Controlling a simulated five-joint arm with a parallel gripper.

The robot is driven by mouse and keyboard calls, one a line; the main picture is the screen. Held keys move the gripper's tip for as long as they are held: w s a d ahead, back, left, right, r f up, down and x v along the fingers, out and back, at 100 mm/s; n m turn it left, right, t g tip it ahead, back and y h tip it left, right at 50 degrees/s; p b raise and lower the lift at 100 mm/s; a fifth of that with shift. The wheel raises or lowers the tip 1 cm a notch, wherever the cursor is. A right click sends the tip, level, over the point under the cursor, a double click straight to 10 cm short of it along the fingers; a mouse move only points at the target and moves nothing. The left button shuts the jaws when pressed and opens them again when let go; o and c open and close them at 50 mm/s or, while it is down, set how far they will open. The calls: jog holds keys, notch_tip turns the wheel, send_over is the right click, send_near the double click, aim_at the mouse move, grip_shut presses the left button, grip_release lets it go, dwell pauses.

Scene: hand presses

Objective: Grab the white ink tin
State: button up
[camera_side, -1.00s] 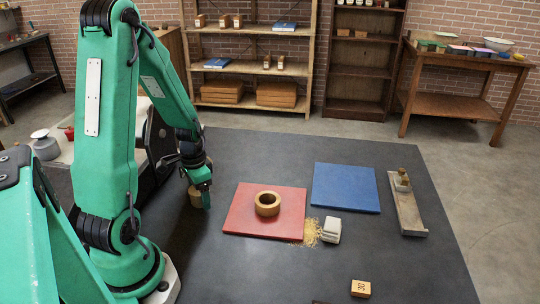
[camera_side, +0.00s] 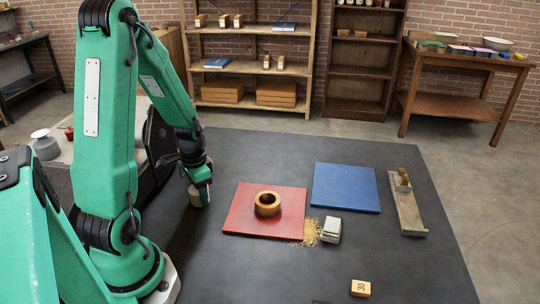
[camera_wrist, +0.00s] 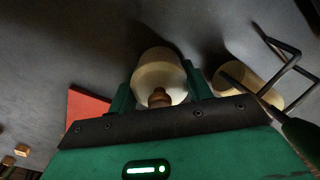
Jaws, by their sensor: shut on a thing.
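A pale cream, round tin with a brown knob, which I take for the white ink tin (camera_wrist: 158,68), sits between my gripper's fingers in the wrist view. My gripper (camera_wrist: 158,92) is shut on it, one green finger on each side. In the side view my gripper (camera_side: 199,182) is low over the dark table, left of the red board, with the tin (camera_side: 198,196) at its tip. I cannot tell whether the tin touches the table.
A cream roller (camera_wrist: 240,80) with a wire frame and green handle lies close to the right of the tin. A blue board (camera_side: 346,188), a pale block (camera_side: 332,230) and a long tray (camera_side: 407,212) lie further right.

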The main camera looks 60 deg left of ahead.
jog(key=shift+r, duration=1.25)
jog(key=shift+w+d+r, duration=0.1)
jog(key=shift+d+r, duration=0.1)
jog(key=shift+r, duration=0.7)
jog(key=w+d+r, duration=0.1)
jog(key=d+r, duration=0.5)
jog(key=d, duration=0.5)
jog(key=shift+w+r, duration=0.25)
